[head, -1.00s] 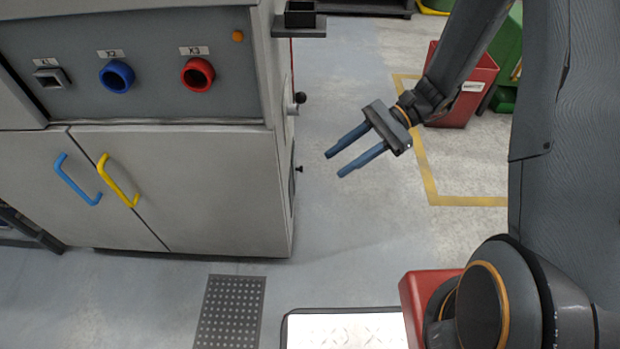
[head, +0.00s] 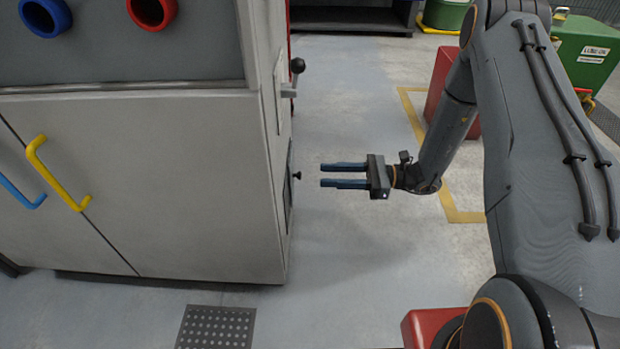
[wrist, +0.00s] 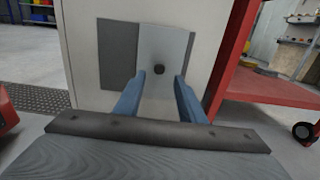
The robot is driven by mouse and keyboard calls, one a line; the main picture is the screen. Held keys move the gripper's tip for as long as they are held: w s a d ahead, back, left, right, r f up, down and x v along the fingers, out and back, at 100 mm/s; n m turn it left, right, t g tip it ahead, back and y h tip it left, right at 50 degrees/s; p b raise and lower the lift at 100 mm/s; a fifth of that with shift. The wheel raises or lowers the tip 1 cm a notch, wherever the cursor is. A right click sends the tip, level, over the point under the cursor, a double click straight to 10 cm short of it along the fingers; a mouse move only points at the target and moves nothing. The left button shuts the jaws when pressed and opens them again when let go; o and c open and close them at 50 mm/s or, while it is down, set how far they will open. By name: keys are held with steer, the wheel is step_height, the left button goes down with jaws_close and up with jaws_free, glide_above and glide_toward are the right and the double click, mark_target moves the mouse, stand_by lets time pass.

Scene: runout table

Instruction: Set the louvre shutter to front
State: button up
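The louvre shutter shows in the wrist view as a light grey plate (wrist: 163,50) on the cabinet's side, with a round black knob (wrist: 159,69). A darker grey area (wrist: 117,55) lies to its left, towards the cabinet front. In the head view the knob (head: 298,176) sticks out from the side, and the panel is seen nearly edge-on. My gripper (head: 322,175) is open and empty, its blue fingers pointing at the knob with a gap before it. In the wrist view the knob appears between the fingertips (wrist: 160,74).
The grey cabinet (head: 190,190) has yellow (head: 58,175) and blue handles in front. A black-knobbed lever (head: 297,67) sits above the shutter. A perforated floor plate (head: 215,326) lies before the cabinet. A red frame (wrist: 245,85) stands at right in the wrist view.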

mark_target(296, 175)
steer(key=a+b, duration=0.2)
steer(key=a, duration=0.4)
jaws_close()
